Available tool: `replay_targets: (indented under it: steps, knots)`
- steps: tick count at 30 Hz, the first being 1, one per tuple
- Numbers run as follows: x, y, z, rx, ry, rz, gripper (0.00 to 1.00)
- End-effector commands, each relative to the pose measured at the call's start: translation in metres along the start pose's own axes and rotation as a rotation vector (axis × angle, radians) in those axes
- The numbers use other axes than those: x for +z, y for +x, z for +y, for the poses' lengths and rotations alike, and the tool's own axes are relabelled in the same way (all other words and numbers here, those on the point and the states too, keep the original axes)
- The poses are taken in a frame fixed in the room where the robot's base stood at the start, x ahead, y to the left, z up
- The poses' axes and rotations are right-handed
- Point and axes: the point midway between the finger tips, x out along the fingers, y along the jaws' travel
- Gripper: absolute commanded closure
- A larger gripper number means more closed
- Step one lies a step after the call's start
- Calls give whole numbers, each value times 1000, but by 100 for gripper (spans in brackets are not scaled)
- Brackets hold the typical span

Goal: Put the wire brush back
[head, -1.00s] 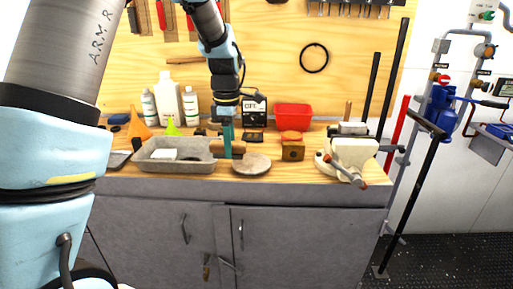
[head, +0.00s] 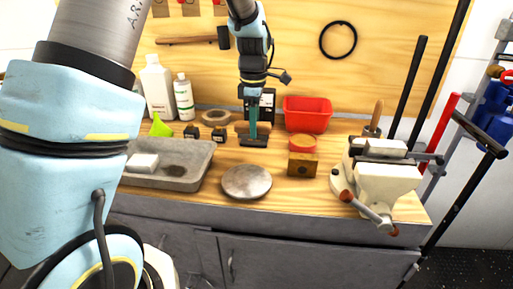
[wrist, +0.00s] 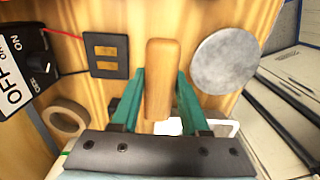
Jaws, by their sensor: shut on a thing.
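My gripper (head: 253,133) points down over the workbench, behind the round disc. It is shut on a wooden handle, which I take to be the wire brush (wrist: 158,80). In the wrist view the green fingers (wrist: 157,108) stand on both sides of the handle. In the head view the fingers cover part of the brush, with wood showing at their left. Its bristles are not visible.
A grey tray (head: 205,165) with a white block stands at front left, and a round grey disc (head: 246,182) at the front. A tape roll (head: 215,117) and bottles are behind.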

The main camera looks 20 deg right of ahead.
Motion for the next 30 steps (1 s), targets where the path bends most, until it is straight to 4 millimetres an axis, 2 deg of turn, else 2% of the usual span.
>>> replay_targets:
  steps: [4, 11, 18, 29, 30]
  knots:
    - [-1, 26, -1, -4, -1, 1, 100]
    - [-1, 45, 0, -2, 0, 0, 100]
    - [-1, 74, -1, -2, 0, 0, 100]
    - [-1, 80, 0, 0, 0, 0, 100]
    - [-1, 79, 0, 0, 0, 0, 51]
